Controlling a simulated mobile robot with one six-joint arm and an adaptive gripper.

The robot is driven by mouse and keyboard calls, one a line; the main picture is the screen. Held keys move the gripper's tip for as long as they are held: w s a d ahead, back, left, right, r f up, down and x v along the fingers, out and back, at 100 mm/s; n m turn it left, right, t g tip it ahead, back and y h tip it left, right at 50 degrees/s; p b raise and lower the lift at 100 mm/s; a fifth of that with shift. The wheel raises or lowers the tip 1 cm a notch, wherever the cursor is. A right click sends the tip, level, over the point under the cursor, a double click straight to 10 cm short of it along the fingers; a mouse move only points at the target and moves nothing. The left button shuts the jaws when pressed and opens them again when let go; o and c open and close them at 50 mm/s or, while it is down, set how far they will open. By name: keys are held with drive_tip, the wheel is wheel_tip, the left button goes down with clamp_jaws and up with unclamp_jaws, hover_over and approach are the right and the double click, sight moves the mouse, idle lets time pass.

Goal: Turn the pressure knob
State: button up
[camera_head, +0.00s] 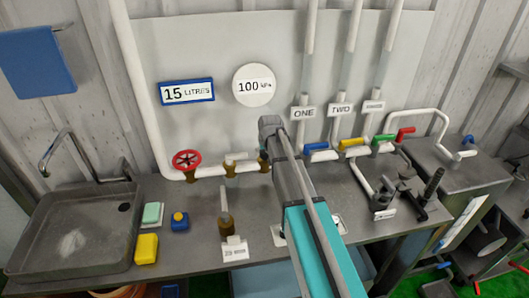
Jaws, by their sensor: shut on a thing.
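My arm reaches up from the bottom of the picture to the pipework, and its grey wrist end is just below the round "100 kPa" sign (254,86) on the wall panel. My gripper's fingers do not show; they are hidden behind my own arm. A brass fitting (263,161) on the white pipe shows close at the left side of my wrist. Its upper part and any knob there are partly covered, so I cannot tell whether it is the pressure knob or whether my gripper touches it. Another brass valve with a pale handle (231,167) is to its left.
A red handwheel (187,160) is farther left on the pipe. Blue (316,147), yellow (351,142), green (383,138) and red (405,132) levers are to the right. A brown bottle (226,225), yellow block (146,249) and sink (72,235) occupy the counter's left.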

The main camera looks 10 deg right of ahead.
drive_tip(key=o, duration=1.1)
drive_tip(key=shift+o, duration=0.2)
drive_tip(key=shift+n, duration=0.5)
